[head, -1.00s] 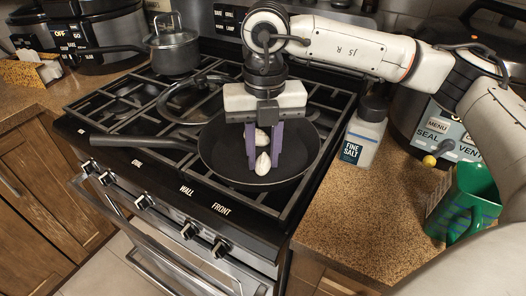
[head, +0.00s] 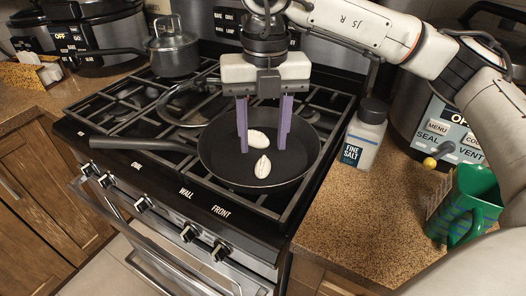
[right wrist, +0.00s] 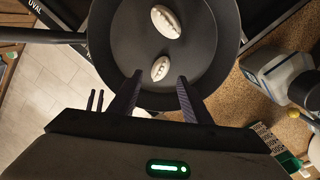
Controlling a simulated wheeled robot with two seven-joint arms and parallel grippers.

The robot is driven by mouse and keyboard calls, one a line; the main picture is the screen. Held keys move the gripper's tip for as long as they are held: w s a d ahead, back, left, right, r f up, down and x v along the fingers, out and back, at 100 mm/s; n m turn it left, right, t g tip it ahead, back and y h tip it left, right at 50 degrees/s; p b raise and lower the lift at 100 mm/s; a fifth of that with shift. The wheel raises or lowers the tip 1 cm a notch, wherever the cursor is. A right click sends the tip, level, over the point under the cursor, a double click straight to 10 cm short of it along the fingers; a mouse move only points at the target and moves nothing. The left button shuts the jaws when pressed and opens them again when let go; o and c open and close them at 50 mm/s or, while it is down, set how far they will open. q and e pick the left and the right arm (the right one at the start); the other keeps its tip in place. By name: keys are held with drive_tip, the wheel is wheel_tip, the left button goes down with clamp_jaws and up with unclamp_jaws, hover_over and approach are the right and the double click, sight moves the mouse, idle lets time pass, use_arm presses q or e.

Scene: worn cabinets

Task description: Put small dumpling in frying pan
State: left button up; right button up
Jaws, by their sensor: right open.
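The frying pan (head: 219,172) sits on the stove's front right burner, its handle pointing left. Two pale dumplings lie inside it, apart from each other. The small dumpling (head: 262,167) is the nearer one; it shows in the right wrist view (right wrist: 160,68) just ahead of the fingertips. A larger dumpling (head: 258,142) lies farther back, also in the right wrist view (right wrist: 166,22). My right gripper (head: 263,151) is open above the pan, its purple fingers pointing down, with nothing held. My left gripper is not in view.
A lidded saucepan (head: 173,52) stands on the back left burner. A clear pot lid (head: 190,103) lies behind the pan. The counter front is clear.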

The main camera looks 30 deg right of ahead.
sight(264, 161)
wheel_tip(264, 161, up, 7)
idle(0.3)
